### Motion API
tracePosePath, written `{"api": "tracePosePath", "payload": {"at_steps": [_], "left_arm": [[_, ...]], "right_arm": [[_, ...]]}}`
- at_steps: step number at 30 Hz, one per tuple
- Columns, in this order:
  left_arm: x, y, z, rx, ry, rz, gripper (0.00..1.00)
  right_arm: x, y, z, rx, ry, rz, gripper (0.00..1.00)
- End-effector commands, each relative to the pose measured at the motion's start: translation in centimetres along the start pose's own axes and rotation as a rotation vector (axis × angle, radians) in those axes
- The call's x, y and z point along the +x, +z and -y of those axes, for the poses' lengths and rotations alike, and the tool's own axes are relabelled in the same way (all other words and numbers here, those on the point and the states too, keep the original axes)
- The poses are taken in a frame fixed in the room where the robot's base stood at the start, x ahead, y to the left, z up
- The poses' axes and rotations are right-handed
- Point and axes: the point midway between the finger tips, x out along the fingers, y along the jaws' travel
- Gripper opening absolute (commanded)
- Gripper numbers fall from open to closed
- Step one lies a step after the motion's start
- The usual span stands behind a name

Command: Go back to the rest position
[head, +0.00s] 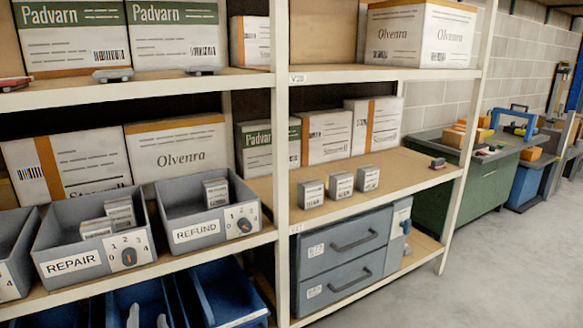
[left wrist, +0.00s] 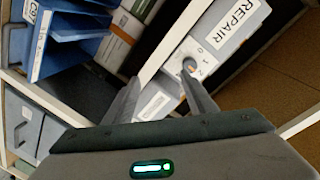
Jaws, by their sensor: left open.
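My left gripper (head: 148,317) shows only as two grey fingertips at the bottom edge of the head view, in front of the blue bins. In the left wrist view the left gripper (left wrist: 160,76) has its fingers apart with nothing held between them. Beyond the fingers are the shelf edge and the grey REPAIR bin (left wrist: 222,48), which also stands on the middle shelf in the head view (head: 57,238). The left arm behind the fingertips is out of the head view. My right gripper is in neither view.
The REFUND bin (head: 204,238) stands beside the REPAIR bin; both hold small boxes. Blue bins (head: 222,290) sit below. A white rack post (head: 281,160) divides the shelves. Three small boxes (head: 341,185) stand above grey drawers (head: 345,242). Open floor (head: 500,270) lies at right.

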Motion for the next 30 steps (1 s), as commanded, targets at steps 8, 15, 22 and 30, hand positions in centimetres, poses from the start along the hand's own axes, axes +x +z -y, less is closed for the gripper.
{"api": "tracePosePath", "payload": {"at_steps": [8,15,22,30], "left_arm": [[-3.7,8.6,-13.0,-0.037,0.300,0.105,0.51],[-11.0,17.5,-23.1,-0.105,0.545,0.239,0.51],[-20.6,26.1,-30.0,-0.187,0.732,0.401,0.51],[-31.7,34.0,-34.0,-0.275,0.868,0.584,0.51]], "right_arm": [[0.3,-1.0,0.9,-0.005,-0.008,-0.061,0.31],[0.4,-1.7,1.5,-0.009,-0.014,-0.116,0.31],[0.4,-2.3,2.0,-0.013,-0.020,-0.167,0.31],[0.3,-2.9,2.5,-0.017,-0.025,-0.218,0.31]]}}
